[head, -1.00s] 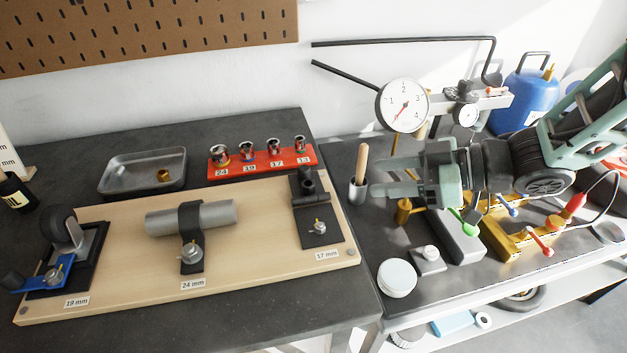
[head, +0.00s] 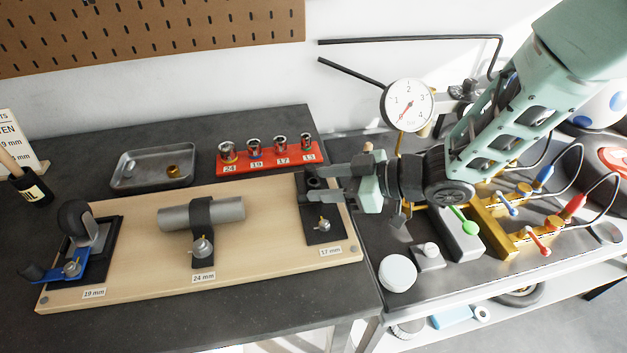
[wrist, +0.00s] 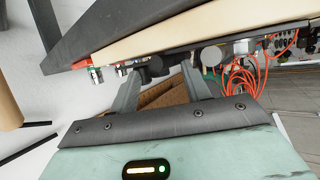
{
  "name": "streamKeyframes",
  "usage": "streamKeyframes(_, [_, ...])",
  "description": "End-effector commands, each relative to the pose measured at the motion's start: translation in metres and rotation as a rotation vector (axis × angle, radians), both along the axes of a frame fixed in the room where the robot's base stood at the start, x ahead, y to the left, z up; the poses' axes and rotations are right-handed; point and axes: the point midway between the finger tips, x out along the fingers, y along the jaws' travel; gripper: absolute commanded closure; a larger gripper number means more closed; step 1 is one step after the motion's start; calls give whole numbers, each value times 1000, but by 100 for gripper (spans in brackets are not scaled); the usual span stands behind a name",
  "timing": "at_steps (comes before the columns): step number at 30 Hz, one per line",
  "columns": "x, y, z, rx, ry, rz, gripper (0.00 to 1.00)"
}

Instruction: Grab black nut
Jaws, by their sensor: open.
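I cannot make out a separate black nut for certain. A dark round fitting (head: 313,182) stands on the black 17 mm plate (head: 311,212) at the right end of the wooden board. My gripper (head: 321,184) reaches in from the right, its open fingers at this fitting and partly hiding it. In the wrist view, dark fittings (wrist: 152,69) show between and beyond the two spread fingers (wrist: 162,75). I cannot tell whether the fingers touch anything. A silver bolt head (head: 323,224) sits lower on the same plate.
The wooden board (head: 135,260) also carries a grey cylinder (head: 225,210) under a black strap and a blue-handled clamp (head: 60,270). Behind stand a red socket rack (head: 268,160) and a metal tray (head: 135,178) with a brass nut (head: 173,171). A dial gauge (head: 407,105) stands near my arm.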

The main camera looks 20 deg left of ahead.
Motion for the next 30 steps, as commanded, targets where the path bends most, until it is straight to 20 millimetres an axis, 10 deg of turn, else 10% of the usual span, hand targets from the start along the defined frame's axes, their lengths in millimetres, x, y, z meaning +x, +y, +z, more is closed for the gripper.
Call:
streamKeyframes(4, [0,0,0,0,0,-1,53])
streamKeyframes(10, [0,-1,0,0,0,-1,100])
streamKeyframes(20, [1,0,4,1,-1,-1,100])
streamKeyframes(30, [1,-1,62,3,-5,0,100])
